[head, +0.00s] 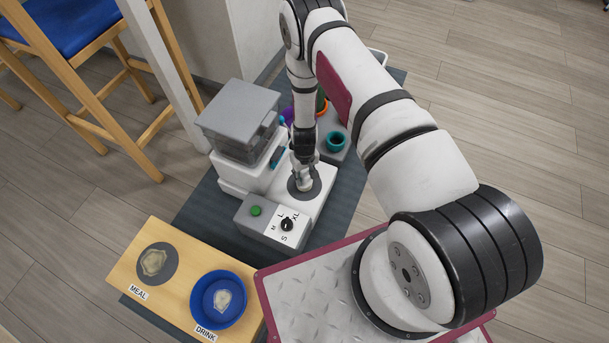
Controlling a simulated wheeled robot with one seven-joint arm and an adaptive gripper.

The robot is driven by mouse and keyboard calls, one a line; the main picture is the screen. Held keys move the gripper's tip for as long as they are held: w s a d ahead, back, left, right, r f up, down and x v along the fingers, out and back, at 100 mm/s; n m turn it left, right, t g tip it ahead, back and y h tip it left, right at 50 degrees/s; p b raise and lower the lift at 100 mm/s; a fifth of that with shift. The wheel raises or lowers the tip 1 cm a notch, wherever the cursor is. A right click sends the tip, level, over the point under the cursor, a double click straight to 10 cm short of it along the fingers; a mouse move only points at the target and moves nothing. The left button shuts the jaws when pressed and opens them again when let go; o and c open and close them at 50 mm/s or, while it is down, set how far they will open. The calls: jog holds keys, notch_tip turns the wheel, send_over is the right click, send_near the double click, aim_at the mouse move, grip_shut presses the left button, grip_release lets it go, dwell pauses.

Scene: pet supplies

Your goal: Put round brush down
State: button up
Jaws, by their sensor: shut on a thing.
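My gripper (303,163) points down over the white feeder machine's base. It is shut on the round brush (304,184), of which only a small pale part shows below the fingers. The brush is at a dark grey round pad (317,187) on the machine. I cannot tell whether it touches the pad. The fingers and the wrist hide most of the brush.
The machine has a grey hopper (238,112), a green button (256,211) and a dial (286,225). A teal cup (336,141) stands behind the gripper. In front, a wooden board (190,262) holds a blue bowl (205,316) and a grey MEAL disc (165,275).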

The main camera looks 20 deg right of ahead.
jog(key=shift+f, duration=0.2)
jog(key=o, duration=1)
jog(key=shift+o, duration=0.2)
jog(key=shift+r, duration=0.1)
notch_tip(320, 180, up, 12)
jog(key=p, duration=0.4)
jog(key=shift+r, duration=0.15)
